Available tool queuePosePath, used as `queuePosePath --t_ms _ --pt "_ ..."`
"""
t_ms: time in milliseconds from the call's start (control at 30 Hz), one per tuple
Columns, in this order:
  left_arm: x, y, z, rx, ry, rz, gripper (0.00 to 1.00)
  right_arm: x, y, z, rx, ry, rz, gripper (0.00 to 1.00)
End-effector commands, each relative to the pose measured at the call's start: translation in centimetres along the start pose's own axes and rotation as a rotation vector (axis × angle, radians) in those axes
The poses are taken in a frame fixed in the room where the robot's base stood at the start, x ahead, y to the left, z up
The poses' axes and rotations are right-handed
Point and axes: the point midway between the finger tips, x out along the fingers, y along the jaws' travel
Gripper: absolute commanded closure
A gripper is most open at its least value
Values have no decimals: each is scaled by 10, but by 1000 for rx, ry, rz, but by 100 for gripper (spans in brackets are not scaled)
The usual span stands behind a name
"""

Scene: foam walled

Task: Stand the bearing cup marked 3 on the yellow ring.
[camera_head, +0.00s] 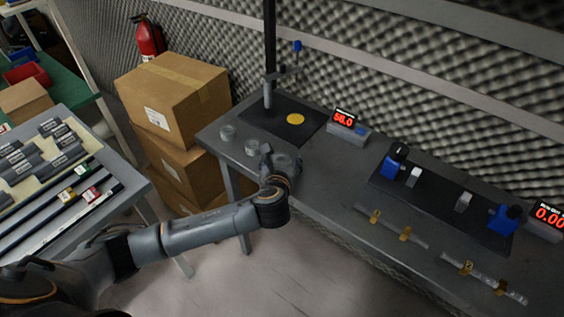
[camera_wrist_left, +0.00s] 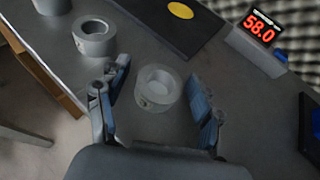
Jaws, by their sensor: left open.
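Three pale grey bearing cups stand in a row on the grey bench: the left one (camera_head: 228,132), the middle one (camera_head: 252,147) and the right one (camera_head: 284,161). My left gripper (camera_head: 272,160) is at the right cup. In the left wrist view its open fingers (camera_wrist_left: 157,90) are on either side of that cup (camera_wrist_left: 158,84), with gaps showing. The middle cup (camera_wrist_left: 95,38) is beyond the left finger. I cannot read the cups' numbers. The yellow ring (camera_head: 295,118) lies on the black plate, partly visible in the left wrist view (camera_wrist_left: 180,10). My right gripper is out of view.
The black plate (camera_head: 262,117) carries a dark upright post (camera_head: 269,60) near the ring. A display reading 58.0 (camera_head: 344,118) stands right of it. Cardboard boxes (camera_head: 172,90) are stacked left of the bench. A blue-clamped fixture (camera_head: 440,197) occupies the bench's right.

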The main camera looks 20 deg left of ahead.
Motion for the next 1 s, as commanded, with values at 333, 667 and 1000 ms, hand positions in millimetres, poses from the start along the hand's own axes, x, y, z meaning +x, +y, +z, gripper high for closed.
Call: queuePosePath --t_ms 333,667,1000 --pt "1 0 0 0 0 -1 56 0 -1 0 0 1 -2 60" --pt "1 0 1 0 -1 -1 100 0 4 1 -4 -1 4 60" --pt "-4 0 14 -1 -4 -1 100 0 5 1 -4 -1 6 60"
